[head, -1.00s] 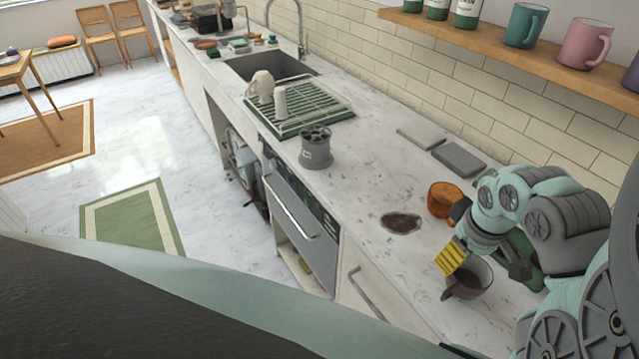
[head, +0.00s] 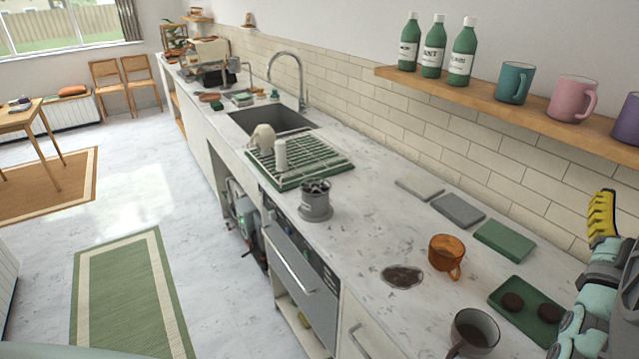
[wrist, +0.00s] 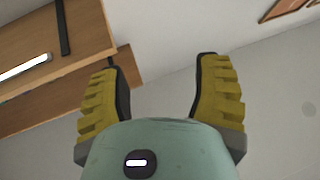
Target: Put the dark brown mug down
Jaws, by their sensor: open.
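The dark brown mug (head: 472,333) stands upright on the marble counter at the lower right of the head view, with a brownish inside and its handle toward the lower left. My gripper (head: 603,215) is raised above the counter at the right edge of the head view, apart from the mug. In the wrist view my gripper (wrist: 164,90) shows two yellow fingers spread wide with nothing between them. The mug is not in the wrist view.
A brown spill (head: 403,276) and an amber cup (head: 446,254) are behind the mug. A green tray (head: 497,298) with two dark round items is to its right. A wall shelf (head: 545,123) holds bottles and mugs. A dish rack (head: 330,160) stands farther along the counter.

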